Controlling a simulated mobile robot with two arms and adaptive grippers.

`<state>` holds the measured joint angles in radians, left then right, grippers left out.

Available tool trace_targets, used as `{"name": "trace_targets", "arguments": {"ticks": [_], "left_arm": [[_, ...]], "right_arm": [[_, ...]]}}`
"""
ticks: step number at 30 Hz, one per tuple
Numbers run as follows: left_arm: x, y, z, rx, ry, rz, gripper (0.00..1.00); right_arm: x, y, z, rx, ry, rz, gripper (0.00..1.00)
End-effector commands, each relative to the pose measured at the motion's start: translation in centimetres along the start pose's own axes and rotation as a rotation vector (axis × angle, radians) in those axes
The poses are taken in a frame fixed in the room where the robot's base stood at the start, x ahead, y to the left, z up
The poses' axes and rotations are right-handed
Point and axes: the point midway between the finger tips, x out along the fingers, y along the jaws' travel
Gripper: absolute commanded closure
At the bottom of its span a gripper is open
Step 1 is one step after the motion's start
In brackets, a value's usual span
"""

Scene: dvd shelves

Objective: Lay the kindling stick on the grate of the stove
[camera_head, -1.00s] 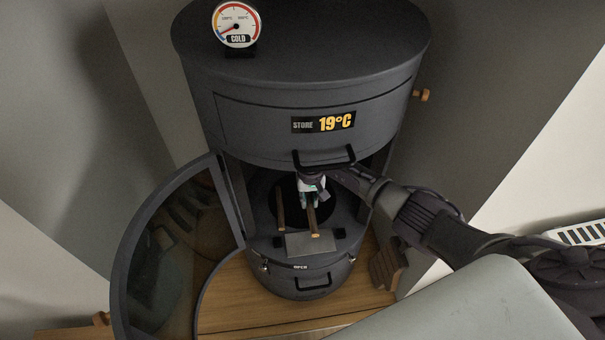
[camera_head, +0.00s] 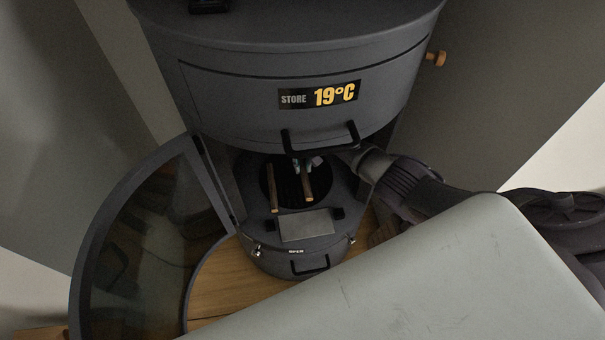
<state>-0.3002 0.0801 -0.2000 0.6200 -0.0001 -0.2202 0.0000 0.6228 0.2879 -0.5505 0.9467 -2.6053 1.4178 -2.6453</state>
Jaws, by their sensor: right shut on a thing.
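The dark round stove (camera_head: 230,110) stands ahead with its firebox open. A dark round grate (camera_head: 291,196) shows on the firebox floor. My right gripper (camera_head: 304,168) reaches into the firebox from the right, partly hidden under the stove's upper body and handle. It is shut on a wooden kindling stick (camera_head: 308,187), which points toward the front over the grate. I cannot tell whether this stick touches the grate. A second stick (camera_head: 273,190) lies to its left, apart from it, its front end near the grate's front edge. My left gripper is out of view.
The curved glass door (camera_head: 140,235) stands open at the left. A grey plate (camera_head: 306,226) lies before the grate. A black handle (camera_head: 320,138) juts out above the opening. The wooden floor (camera_head: 225,285) is clear between door and stove.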

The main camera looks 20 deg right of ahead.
Motion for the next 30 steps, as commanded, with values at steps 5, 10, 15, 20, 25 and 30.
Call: {"name": "trace_targets", "arguments": {"ticks": [5,10,15,20,25,30], "left_arm": [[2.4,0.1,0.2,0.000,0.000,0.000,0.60],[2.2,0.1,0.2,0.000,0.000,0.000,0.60],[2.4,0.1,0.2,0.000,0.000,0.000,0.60],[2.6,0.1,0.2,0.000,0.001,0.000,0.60],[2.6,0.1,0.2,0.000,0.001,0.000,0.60],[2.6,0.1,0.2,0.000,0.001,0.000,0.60]], "right_arm": [[3.2,-0.1,0.1,0.001,-0.002,-0.003,1.00],[3.1,0.0,0.0,0.000,0.001,0.000,1.00],[3.2,0.0,0.0,0.000,0.000,0.000,1.00],[3.4,0.0,0.0,0.000,0.000,-0.001,0.70],[3.4,0.0,0.0,0.000,0.000,-0.001,0.54],[3.4,0.0,0.0,0.000,0.000,-0.001,0.54]]}}
